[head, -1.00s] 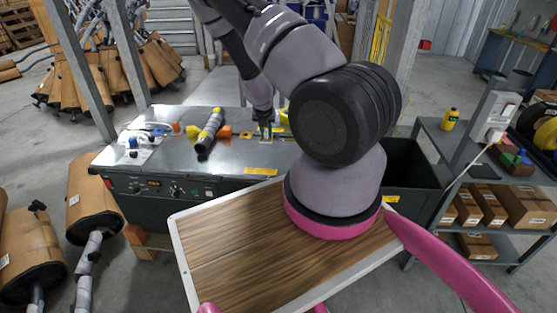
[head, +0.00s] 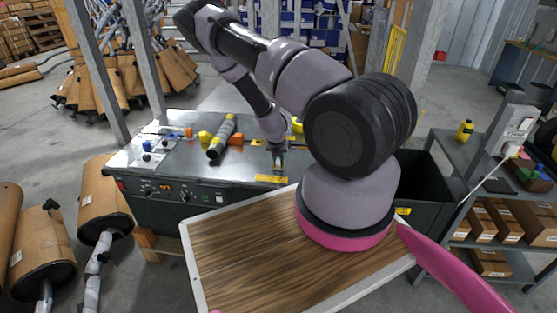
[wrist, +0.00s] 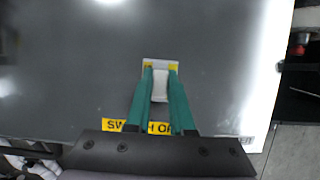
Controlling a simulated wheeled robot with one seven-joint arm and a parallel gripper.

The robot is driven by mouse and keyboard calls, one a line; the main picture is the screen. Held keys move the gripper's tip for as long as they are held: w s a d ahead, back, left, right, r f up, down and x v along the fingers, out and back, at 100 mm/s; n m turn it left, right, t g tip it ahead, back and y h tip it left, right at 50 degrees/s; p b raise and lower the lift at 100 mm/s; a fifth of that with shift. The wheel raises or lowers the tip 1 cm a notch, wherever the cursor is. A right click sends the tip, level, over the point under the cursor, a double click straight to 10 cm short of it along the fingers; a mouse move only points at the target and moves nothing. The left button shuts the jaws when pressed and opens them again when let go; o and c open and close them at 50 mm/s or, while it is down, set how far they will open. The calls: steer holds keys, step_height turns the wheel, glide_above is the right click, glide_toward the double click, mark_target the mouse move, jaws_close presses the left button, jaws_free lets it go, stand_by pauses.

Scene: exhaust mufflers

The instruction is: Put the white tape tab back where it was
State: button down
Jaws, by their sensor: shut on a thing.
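The white tape tab (wrist: 160,88) shows between the green fingertips of my gripper (wrist: 160,72) in the wrist view. The fingers are shut on it. Just beyond the fingertips is a pale patch with yellow corners (wrist: 160,63) on the grey bench top; I cannot tell whether the tab touches the bench. In the head view, my gripper (head: 278,166) is low over the front part of the metal bench (head: 180,165), and the tab is too small to make out there.
A yellow "SWITCH OFF" label (wrist: 118,125) lies near the bench's front edge, partly hidden by the fingers. A grey-and-black cylinder (head: 222,137) with yellow and orange blocks lies to the left. A black bin (head: 425,185) stands right of the bench.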

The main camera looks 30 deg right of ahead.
steer(key=c, duration=0.8)
jaws_free()
steer(key=shift+f, duration=0.1)
steer(key=shift+a+r, duration=0.1)
steer(key=shift+r, duration=0.35)
steer(key=v, duration=1.1)
steer(key=shift+s+r, duration=0.1)
steer(key=shift+r, duration=0.1)
